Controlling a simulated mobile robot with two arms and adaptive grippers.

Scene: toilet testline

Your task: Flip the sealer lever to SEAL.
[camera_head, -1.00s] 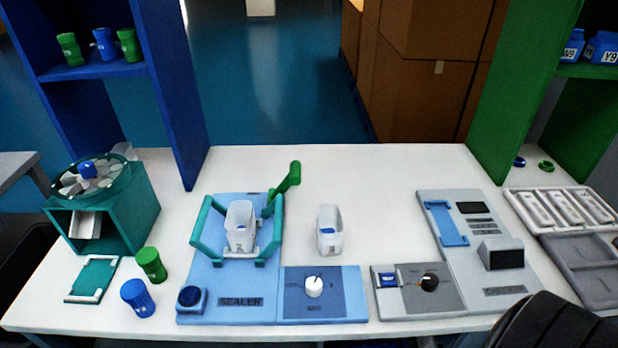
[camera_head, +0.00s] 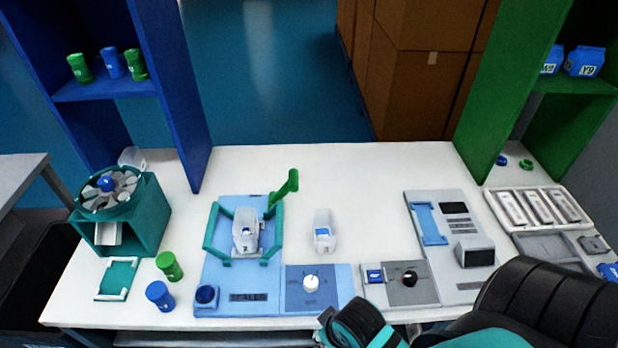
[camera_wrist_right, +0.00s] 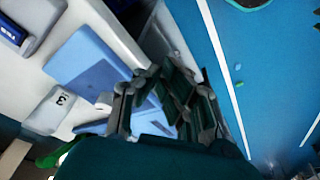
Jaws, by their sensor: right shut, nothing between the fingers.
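The sealer (camera_head: 235,280) is a light blue base with a teal frame, at the middle left of the white table in the head view. Its green lever (camera_head: 284,188) stands tilted up at the back right of the frame. A clear cup (camera_head: 246,238) sits inside the frame. My right gripper (camera_wrist_right: 168,95) shows in the right wrist view with its dark fingers shut and empty, near blue panels at the table's front edge. In the head view my right arm is at the bottom, apart from the lever. My left gripper is out of view.
A blue panel with a white knob (camera_head: 311,283) adjoins the sealer. A second clear cup (camera_head: 323,232) stands behind it. A grey device (camera_head: 458,270) is to the right. A green jar (camera_head: 169,266) and a blue jar (camera_head: 160,295) stand left. The back middle of the table is clear.

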